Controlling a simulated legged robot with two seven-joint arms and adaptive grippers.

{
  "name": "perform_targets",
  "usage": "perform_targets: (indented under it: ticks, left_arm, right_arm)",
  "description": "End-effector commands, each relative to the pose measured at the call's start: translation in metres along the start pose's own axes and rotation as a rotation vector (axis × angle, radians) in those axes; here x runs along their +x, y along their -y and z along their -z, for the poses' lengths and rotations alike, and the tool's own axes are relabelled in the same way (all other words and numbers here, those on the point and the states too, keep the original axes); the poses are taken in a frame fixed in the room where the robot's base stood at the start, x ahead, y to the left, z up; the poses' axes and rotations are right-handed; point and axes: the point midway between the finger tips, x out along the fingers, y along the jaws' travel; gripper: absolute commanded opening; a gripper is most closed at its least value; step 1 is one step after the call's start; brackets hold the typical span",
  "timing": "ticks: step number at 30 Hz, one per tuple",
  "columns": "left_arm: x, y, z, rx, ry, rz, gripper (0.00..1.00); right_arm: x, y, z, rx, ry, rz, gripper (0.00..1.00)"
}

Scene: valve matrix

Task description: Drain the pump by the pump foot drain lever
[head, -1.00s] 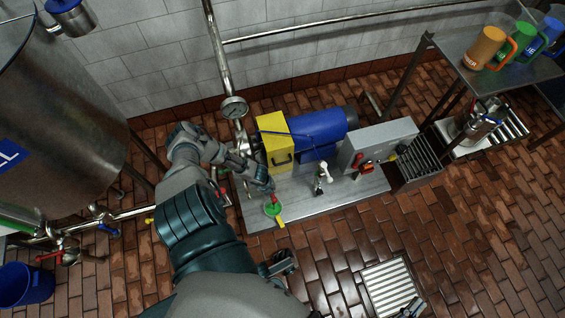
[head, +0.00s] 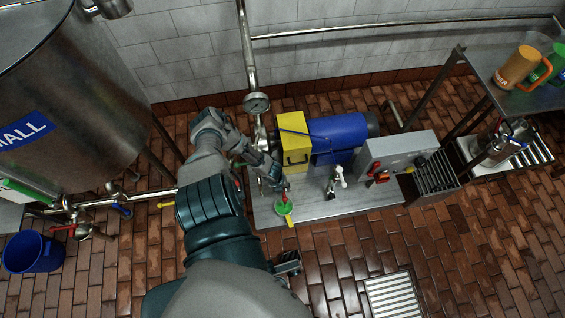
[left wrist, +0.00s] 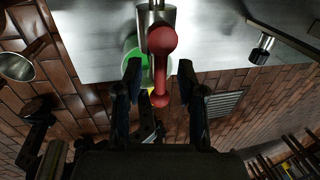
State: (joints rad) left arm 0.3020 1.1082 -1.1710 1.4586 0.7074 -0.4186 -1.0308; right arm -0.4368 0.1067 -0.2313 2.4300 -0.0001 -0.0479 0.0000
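The pump is a blue motor (head: 338,133) with a yellow box (head: 292,142) on a grey base plate (head: 320,206). A red lever (head: 285,196) shows at the plate's front left, above a green round piece with a yellow strip (head: 284,209). In the left wrist view the red lever (left wrist: 161,72) hangs from a metal fitting (left wrist: 153,14), with the green piece (left wrist: 130,52) behind it. My left gripper (head: 277,181) is at the lever. Its open fingers (left wrist: 158,85) stand on either side of the red handle, with gaps visible.
A grey control box (head: 395,155) with a red knob and a white-handled fitting (head: 337,180) stand right of the lever. A pressure gauge (head: 257,103) is on the pipe behind. A steel tank (head: 75,100) and blue bucket (head: 33,252) are at left. The tiled floor in front is mostly clear.

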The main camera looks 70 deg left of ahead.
Motion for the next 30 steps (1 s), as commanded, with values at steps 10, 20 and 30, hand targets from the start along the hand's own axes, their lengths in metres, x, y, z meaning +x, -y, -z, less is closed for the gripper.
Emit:
perform_targets:
  ticks: [10,20,30]
  left_arm:
    - [-0.019,0.0,-0.002,0.0,0.001,-0.001,0.39]
    - [-0.091,0.0,-0.002,0.002,0.001,-0.001,0.39]
    - [-0.119,0.0,-0.001,-0.001,0.0,-0.001,0.39]
  right_arm:
    - [-0.002,0.0,0.001,0.001,0.001,0.002,0.0]
    - [-0.001,-0.001,0.001,0.001,0.0,0.001,0.0]
    - [-0.001,-0.001,0.001,0.001,0.0,0.0,0.0]
